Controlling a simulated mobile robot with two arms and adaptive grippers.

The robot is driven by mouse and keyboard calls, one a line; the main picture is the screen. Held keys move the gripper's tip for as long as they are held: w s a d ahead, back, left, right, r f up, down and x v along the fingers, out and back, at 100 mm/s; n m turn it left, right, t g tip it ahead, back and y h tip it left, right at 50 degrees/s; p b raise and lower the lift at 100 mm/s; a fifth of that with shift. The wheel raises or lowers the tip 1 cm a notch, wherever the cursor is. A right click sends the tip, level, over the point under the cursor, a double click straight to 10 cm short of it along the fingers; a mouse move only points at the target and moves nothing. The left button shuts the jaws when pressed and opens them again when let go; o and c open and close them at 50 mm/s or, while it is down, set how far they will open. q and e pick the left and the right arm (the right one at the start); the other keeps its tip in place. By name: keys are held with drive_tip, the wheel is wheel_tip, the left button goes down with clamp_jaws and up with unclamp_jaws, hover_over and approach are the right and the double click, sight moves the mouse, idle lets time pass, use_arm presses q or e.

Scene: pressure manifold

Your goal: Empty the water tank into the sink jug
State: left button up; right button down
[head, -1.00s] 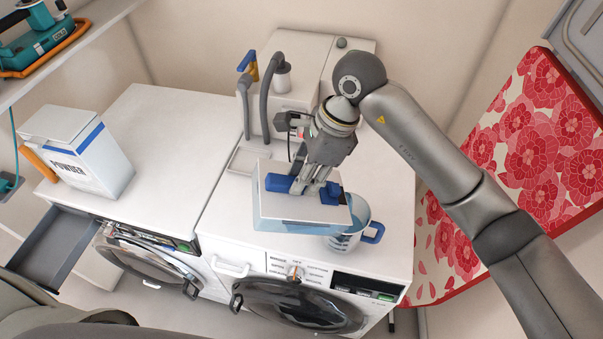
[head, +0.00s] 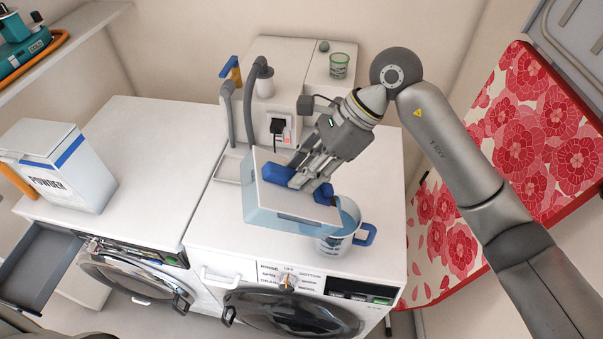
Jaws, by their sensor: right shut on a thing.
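The water tank (head: 270,205) is a pale, translucent box with a white top and a blue handle (head: 278,174). My right gripper (head: 308,182) is shut on the handle and holds the tank above the right washer, tilted down to the right. The jug (head: 338,243), clear with a blue handle (head: 365,235), stands on the washer's front right. The tank's low right end is at the jug's rim and hides part of it. Bluish colour shows inside the jug; I cannot tell whether water is flowing. My left gripper is out of view.
A white machine with grey hoses (head: 259,105) stands behind the tank, and a green cup (head: 339,66) sits at the back right. A powder box (head: 62,172) is on the left washer (head: 150,150), whose top is otherwise clear. A drawer (head: 40,265) stands open.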

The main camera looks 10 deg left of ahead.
drive_tip(key=shift+w+d+r+g+y+b, duration=0.3)
drive_tip(key=shift+d+y+b, duration=0.35)
drive_tip(key=shift+b, duration=0.4)
drive_tip(key=shift+w+d+r+g+y+b, duration=0.15)
drive_tip(key=shift+d+r+g+y+b, duration=0.1)
drive_tip(key=shift+d+y+b, duration=0.6)
drive_tip(key=shift+w+d+f+g+y+b, duration=0.1)
drive_tip(key=shift+w+d+g+y+b, duration=0.25)
drive_tip(key=shift+b, duration=0.9)
drive_tip(key=shift+w+d+f+g+y+b, duration=0.1)
drive_tip(key=shift+d+y+b, duration=0.45)
drive_tip(key=shift+b, duration=0.65)
drive_tip(key=w+d+f+g+y+b, duration=0.2)
drive_tip(key=d+y+b, duration=0.3)
drive_tip(key=b, duration=0.7)
drive_tip(key=shift+w+d+y+b, duration=0.15)
drive_tip(key=shift+d+y+b, duration=0.2)
drive_tip(key=shift+d+y, duration=0.05)
idle(0.5)
drive_tip(key=shift+d, duration=0.1)
idle(1.4)
